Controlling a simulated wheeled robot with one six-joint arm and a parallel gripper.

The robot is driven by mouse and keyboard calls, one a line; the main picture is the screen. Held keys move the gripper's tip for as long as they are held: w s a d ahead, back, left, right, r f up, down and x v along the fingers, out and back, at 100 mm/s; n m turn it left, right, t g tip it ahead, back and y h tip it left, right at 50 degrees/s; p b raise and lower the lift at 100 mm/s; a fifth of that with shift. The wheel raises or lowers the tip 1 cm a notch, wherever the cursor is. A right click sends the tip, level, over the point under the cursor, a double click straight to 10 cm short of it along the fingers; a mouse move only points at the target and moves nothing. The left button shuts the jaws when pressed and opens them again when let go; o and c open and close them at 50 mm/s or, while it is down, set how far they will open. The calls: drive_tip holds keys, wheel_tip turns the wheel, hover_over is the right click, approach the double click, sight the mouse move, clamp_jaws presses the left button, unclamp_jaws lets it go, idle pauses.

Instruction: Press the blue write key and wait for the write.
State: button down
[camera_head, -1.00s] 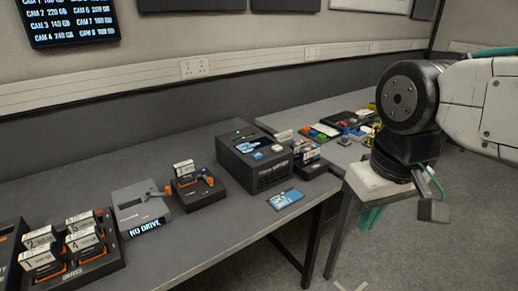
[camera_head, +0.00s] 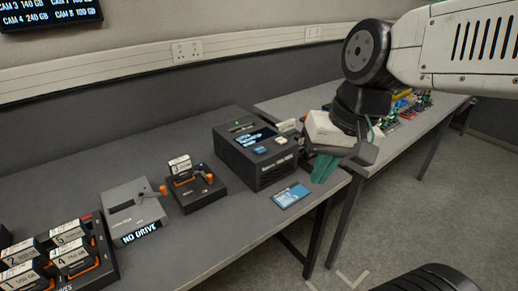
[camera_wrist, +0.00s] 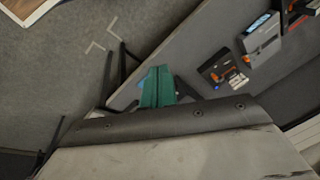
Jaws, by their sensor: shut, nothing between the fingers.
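The black writer box (camera_head: 262,177) stands on the long grey table, with a lit screen and a small green light on its top. The blue key (camera_head: 259,150) is on its sloped top, beside a pale key (camera_head: 281,140). My gripper (camera_head: 322,172) has teal fingers that are shut and empty. It hangs to the right of the box, near the table's right end, apart from the blue key. In the wrist view the shut teal fingers (camera_wrist: 157,88) show over the table edge, and the blue key cannot be made out.
A blue-and-white card (camera_head: 291,195) lies in front of the box. To the left are a black dock (camera_head: 194,192) with a drive, a grey unit (camera_head: 132,207) reading "NO DRIVE", and a rack (camera_head: 96,262) of drives. A second table (camera_head: 430,122) with small items stands behind my arm.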

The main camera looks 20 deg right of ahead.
drive_tip(key=w+a+m+t+y, duration=0.3)
drive_tip(key=w+m, duration=0.5)
drive_tip(key=w, duration=0.8)
drive_tip(key=m+t, duration=0.3)
drive_tip(key=m, duration=0.8)
hover_over(263, 150)
wheel_tip(263, 150, down, 4)
drive_tip(key=shift+r+h, duration=0.2)
drive_tip(key=shift+h, duration=0.1)
drive_tip(key=shift+f, duration=4.45)
drive_tip(key=shift+f, duration=0.1)
drive_tip(key=shift+f, duration=0.3)
